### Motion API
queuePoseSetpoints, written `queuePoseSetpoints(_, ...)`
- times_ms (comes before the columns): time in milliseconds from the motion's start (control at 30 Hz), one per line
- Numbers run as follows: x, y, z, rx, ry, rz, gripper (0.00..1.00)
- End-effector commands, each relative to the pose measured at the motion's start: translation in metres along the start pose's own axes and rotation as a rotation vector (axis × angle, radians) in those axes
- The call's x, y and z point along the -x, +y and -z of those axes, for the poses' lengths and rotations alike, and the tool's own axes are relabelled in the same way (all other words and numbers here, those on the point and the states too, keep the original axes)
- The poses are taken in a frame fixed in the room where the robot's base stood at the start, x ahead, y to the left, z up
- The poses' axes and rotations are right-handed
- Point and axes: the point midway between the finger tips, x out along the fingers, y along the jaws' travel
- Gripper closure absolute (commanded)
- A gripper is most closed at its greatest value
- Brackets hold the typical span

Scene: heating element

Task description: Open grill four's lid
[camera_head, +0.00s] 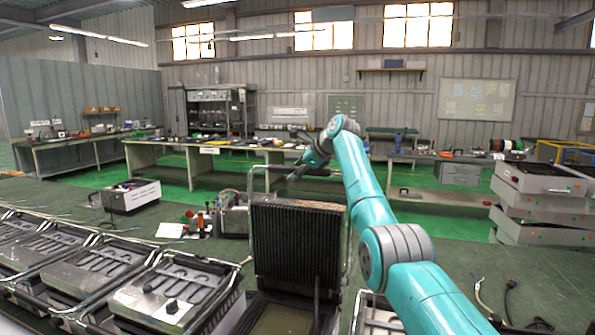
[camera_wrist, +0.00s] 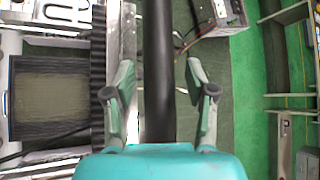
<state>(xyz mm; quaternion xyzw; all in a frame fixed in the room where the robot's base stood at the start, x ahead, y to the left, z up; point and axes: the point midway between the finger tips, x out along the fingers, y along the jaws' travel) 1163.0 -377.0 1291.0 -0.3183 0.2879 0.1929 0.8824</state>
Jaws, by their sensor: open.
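One grill's lid (camera_head: 298,245) stands raised, close to upright, in the middle of the head view, with its dark ribbed inner face showing. The grill's base plate (camera_head: 282,320) lies below it, and also shows in the wrist view (camera_wrist: 50,95). The lid's metal handle frame (camera_head: 256,180) rises above the lid. My gripper (camera_head: 294,172) is just above the lid's top edge, near the handle. In the wrist view, my gripper (camera_wrist: 160,85) is open, with a dark handle bar (camera_wrist: 158,45) running between its fingers. I cannot tell whether the fingers touch it. No number shows on the grill.
Several grills with lids down (camera_head: 160,295) stand in a row at left. A white box (camera_head: 131,195) and a small machine (camera_head: 233,215) stand behind them. Stacked grey units (camera_head: 540,205) are at right. Cables (camera_head: 510,300) lie on the table at lower right.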

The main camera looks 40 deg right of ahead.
Motion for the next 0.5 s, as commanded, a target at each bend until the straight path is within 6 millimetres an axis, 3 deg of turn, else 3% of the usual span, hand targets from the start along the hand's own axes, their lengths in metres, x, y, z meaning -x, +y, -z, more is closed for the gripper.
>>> queuePoseSetpoints(267,0.017,-0.001,0.0,0.001,-0.001,0.002,0.44)
queuePoseSetpoints(500,0.062,-0.001,0.001,0.001,-0.001,0.004,0.44)
